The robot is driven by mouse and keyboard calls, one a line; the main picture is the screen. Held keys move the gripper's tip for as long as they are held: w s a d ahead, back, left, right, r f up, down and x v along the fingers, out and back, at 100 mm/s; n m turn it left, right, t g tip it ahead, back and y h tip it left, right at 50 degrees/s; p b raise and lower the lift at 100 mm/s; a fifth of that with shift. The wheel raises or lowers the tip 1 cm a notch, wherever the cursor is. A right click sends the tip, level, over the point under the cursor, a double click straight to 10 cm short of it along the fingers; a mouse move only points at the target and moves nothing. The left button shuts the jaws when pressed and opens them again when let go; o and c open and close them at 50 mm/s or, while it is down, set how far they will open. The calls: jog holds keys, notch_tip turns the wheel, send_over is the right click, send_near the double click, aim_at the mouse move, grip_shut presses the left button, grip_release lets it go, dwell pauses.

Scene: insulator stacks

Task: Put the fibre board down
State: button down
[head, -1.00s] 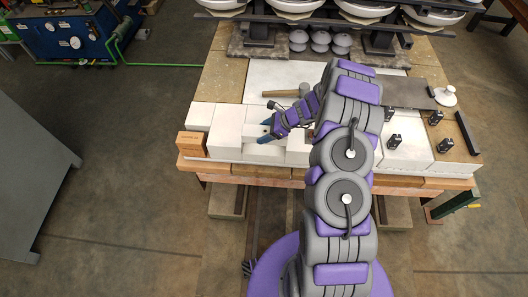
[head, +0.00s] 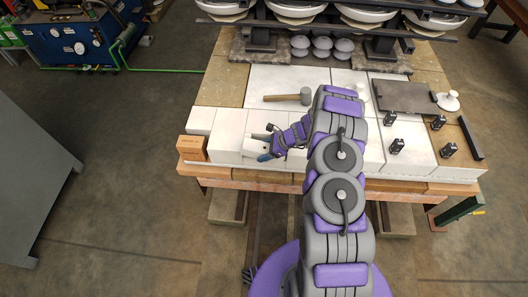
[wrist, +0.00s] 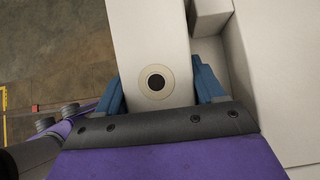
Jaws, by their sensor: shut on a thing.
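The fibre board (wrist: 150,35) is a pale off-white piece with a round dark-centred mark near its held end. My gripper (wrist: 158,88) is shut on it, with one blue finger on each side. In the head view the board (head: 254,147) shows at my gripper (head: 264,147), over the front part of the white blocks on the bench. My wrist partly hides its near end. I cannot tell whether its underside touches the surface.
White blocks (head: 228,150) line the bench's front edge, with an orange brick (head: 192,148) at the left corner. A mallet (head: 290,98) lies behind my gripper. A dark plate (head: 403,96) and several small black fixtures (head: 397,146) are at right.

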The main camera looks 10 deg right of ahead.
jog(key=shift+c, duration=2.4)
grip_release()
jog(key=shift+s+a+f, duration=0.15)
jog(key=shift+a+f, duration=0.05)
jog(key=shift+f, duration=0.2)
jog(key=o, duration=0.4)
jog(key=shift+a, duration=0.2)
jog(key=shift+c, duration=0.2)
jog(key=shift+w, duration=0.2)
jog(key=shift+d+r, duration=0.1)
